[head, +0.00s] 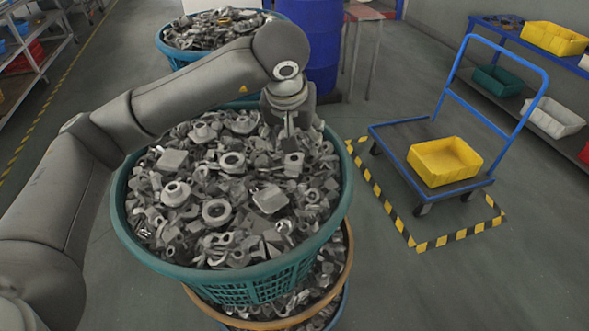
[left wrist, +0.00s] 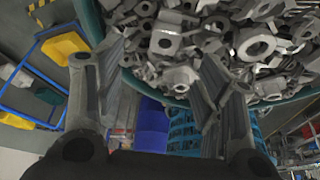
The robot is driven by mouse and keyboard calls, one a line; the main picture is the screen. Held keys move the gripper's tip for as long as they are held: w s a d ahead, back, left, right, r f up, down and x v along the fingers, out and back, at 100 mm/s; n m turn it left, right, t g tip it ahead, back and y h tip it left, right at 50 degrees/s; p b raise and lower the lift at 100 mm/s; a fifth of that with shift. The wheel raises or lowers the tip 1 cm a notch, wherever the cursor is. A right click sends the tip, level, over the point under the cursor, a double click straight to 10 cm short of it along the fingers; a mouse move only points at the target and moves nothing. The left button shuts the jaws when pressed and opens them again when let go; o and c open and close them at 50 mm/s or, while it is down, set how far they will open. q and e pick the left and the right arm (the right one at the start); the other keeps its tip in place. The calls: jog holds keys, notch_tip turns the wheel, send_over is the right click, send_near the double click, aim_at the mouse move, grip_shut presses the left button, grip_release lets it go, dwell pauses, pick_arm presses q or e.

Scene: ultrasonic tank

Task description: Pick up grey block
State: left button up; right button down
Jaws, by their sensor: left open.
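Many grey metal parts fill the teal basket (head: 240,284), and several are block-like, so I cannot tell which one the task means. One grey block with a hole (head: 293,164) lies just below my left gripper (head: 289,132). Flat square grey blocks lie at the left of the heap (head: 172,160) and near its middle (head: 270,199). In the left wrist view my left gripper (left wrist: 158,80) is open and empty, its fingers spread over the basket's rim. A grey block with a hole (left wrist: 172,38) shows beyond and between the fingers. My right gripper is not in view.
A second full basket (head: 208,30) and a blue barrel (head: 312,45) stand behind. A blue trolley (head: 395,135) carries a yellow bin (head: 445,160) at the right. Shelves line both sides. The floor between basket and trolley is clear.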

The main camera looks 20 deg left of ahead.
pick_arm(q)
jog(key=p, duration=0.1)
send_over(293, 161)
jog(key=s, duration=0.2)
jog(key=f, duration=0.2)
jog(key=d+f, duration=0.1)
jog(key=f, duration=0.1)
jog(key=shift+w+f, duration=0.1)
jog(key=shift+f, duration=0.05)
jog(key=shift+w+a+f+p, duration=0.15)
jog(key=shift+f+p, duration=0.35)
jog(key=shift+p, duration=0.1)
jog(key=p+x, duration=0.1)
jog(key=x, duration=0.2)
jog(key=shift+a+f+p, duration=0.15)
jog(key=shift+a+p, duration=0.05)
jog(key=shift+p, duration=0.15)
jog(key=shift+w+f, duration=0.15)
jog(key=shift+f, duration=0.3)
jog(key=shift+c, duration=1)
jog(key=c, duration=1)
